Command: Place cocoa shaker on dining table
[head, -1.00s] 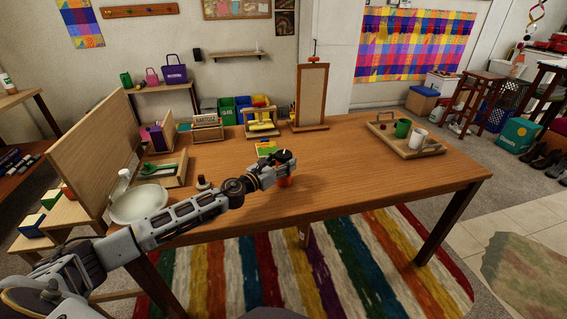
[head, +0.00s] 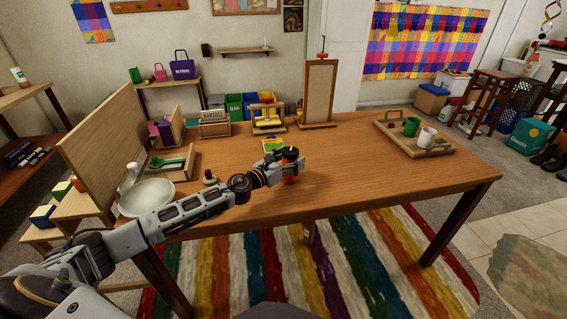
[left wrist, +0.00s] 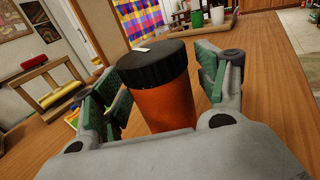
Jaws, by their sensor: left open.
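The cocoa shaker (left wrist: 163,100) is an orange-brown cylinder with a ribbed black lid. It stands upright on the wooden dining table (head: 370,182), near the table's front edge in the head view, where it shows small (head: 291,178). My left gripper (head: 284,160) is open around it. In the left wrist view the green-padded fingers (left wrist: 157,88) stand on both sides of the shaker, with a gap visible on the right; contact on the left is hard to tell. The shaker's base is hidden behind the gripper's body. My right gripper is not in view.
A wooden tray (head: 447,152) with a green mug (head: 411,126) and a white mug (head: 427,138) is on the table's right. A bowl (head: 146,197), a small bottle (head: 209,177) and wooden boxes are on the left. An easel (head: 319,92) stands at the back. The table's right front is clear.

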